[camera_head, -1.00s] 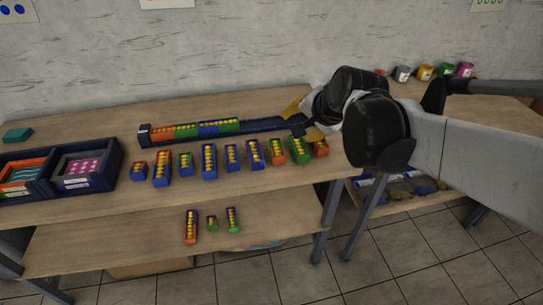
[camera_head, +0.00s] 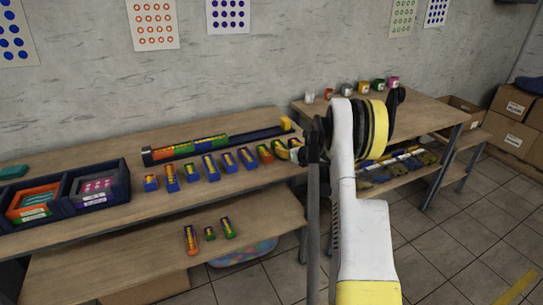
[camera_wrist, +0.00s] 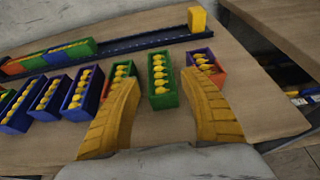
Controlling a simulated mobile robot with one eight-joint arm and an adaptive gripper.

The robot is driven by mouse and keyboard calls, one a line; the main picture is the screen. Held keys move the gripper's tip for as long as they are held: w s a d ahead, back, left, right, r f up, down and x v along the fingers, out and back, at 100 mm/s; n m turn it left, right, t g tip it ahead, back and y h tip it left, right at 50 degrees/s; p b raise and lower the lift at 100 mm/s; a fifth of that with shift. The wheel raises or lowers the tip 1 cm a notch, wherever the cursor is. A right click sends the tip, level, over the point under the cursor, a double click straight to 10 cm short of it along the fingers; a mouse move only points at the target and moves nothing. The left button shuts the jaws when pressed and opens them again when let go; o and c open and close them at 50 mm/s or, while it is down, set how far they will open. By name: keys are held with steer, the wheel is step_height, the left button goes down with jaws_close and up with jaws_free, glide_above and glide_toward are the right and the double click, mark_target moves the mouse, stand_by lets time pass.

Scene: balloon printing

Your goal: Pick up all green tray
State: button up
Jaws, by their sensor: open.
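In the wrist view a green tray (camera_wrist: 163,82) with yellow balls lies between the two yellow fingers of my gripper (camera_wrist: 158,78). The gripper is open, and I cannot tell whether the fingers touch it. In the head view this tray (camera_head: 279,149) is near the right end of the tabletop row; my arm largely hides the gripper. A small green tray (camera_head: 187,172) is farther left in that row. Green trays also sit in the dark rail (camera_head: 246,137).
A yellow block (camera_wrist: 197,18) is at the rail's end. Dark bins (camera_head: 127,185) stand at the left. A second table (camera_head: 430,108) with small pots is behind my arm.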

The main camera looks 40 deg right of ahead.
mark_target(281, 147)
steer(key=b+x, duration=0.1)
steer(key=x, duration=0.4)
steer(key=shift+w+d+f, duration=0.1)
steer(key=shift+d+f, duration=0.05)
steer(key=shift+f, duration=0.05)
steer(key=b+x, duration=0.3)
steer(key=x, duration=0.2)
steer(key=shift+w, duration=0.15)
steer(key=c, duration=1)
